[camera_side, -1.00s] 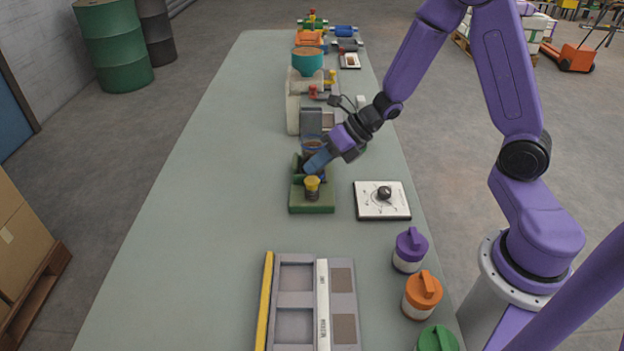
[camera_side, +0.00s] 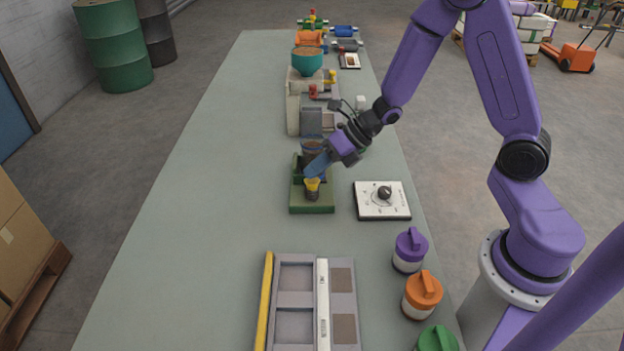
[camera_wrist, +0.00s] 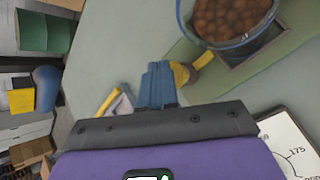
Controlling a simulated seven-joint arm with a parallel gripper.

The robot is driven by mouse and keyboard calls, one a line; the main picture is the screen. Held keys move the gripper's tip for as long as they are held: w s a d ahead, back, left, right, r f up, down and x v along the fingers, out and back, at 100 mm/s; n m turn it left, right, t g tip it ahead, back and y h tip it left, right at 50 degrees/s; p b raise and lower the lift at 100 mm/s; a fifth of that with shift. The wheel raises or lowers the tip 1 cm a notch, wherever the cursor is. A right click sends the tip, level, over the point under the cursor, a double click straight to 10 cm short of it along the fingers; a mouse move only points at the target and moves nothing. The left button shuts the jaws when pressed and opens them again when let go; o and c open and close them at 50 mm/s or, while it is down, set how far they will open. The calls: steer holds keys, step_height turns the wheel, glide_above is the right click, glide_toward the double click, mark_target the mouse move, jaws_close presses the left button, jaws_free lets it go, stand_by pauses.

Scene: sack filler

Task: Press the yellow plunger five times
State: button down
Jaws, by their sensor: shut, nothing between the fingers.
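The yellow plunger (camera_side: 311,186) stands on the front part of a green base (camera_side: 312,206) near the middle of the bench. My gripper (camera_side: 312,172) has its blue fingers shut and empty, with the tips right at the plunger's top. The fingers cover part of the plunger's far side, and I cannot tell whether they press on it. In the wrist view the shut fingers (camera_wrist: 158,82) lie just left of the yellow plunger (camera_wrist: 182,74), which is partly hidden behind them. A clear round container of brown pellets (camera_wrist: 232,18) sits behind it on the green base.
A white dial plate (camera_side: 382,200) with a black knob lies right of the base. Purple, orange and green lidded jars (camera_side: 422,294) stand along the right edge. A grey tray (camera_side: 296,305) lies in front. A teal hopper (camera_side: 307,61) stands farther back. The left bench is clear.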

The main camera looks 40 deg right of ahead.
mark_target(316, 179)
steer(key=shift+f, duration=0.55)
stand_by(0.5)
steer(key=shift+r, duration=1.15)
steer(key=shift+r, duration=0.1)
steer(key=shift+r, duration=2.4)
stand_by(0.8)
